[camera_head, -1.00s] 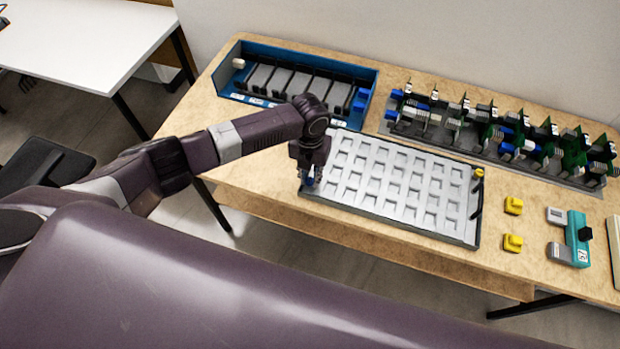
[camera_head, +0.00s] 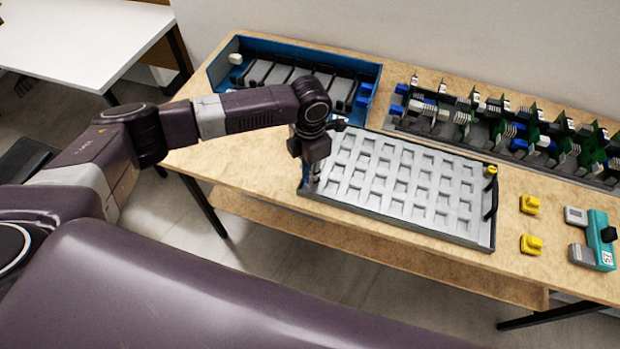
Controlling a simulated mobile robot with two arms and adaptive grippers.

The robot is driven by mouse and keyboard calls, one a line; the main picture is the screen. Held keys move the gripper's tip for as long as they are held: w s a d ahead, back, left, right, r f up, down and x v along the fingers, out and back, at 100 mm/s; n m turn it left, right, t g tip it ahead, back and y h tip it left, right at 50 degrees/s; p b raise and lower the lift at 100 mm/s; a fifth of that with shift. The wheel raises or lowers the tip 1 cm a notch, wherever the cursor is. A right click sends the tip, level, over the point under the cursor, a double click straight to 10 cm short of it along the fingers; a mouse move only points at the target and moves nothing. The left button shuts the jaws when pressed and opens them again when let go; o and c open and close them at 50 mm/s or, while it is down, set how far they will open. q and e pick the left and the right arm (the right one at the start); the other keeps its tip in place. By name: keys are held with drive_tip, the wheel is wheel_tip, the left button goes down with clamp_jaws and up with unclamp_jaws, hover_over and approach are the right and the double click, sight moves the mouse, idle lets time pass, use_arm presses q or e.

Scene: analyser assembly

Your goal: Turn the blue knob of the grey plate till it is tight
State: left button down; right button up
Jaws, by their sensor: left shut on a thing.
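The grey plate (camera_head: 400,207) is a tray-like panel with rows of square pockets, lying flat near the front edge of the wooden table. My left gripper (camera_head: 314,184) points down at the plate's left end and is shut on the blue knob there. The knob itself is hidden by the fingers now, so I cannot see how far it is turned. A yellow knob (camera_head: 491,171) stands at the plate's far right corner, with a black handle on that right side. My right gripper is not in view.
A blue bin (camera_head: 368,87) with grey and black parts stands behind my left arm. A rack of green circuit boards (camera_head: 483,131) runs along the back right. Two yellow pieces (camera_head: 530,204) and a teal device (camera_head: 601,240) lie right of the plate.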

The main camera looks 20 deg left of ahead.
use_arm(q)
drive_tip(key=shift+w+r, duration=0.2)
drive_tip(key=shift+r, duration=0.05)
idle(0.3)
drive_tip(key=c, duration=2.1)
unclamp_jaws()
drive_tip(key=shift+o, duration=0.3)
drive_tip(key=shift+s, duration=0.15)
wheel_tip(320, 180, up, 12)
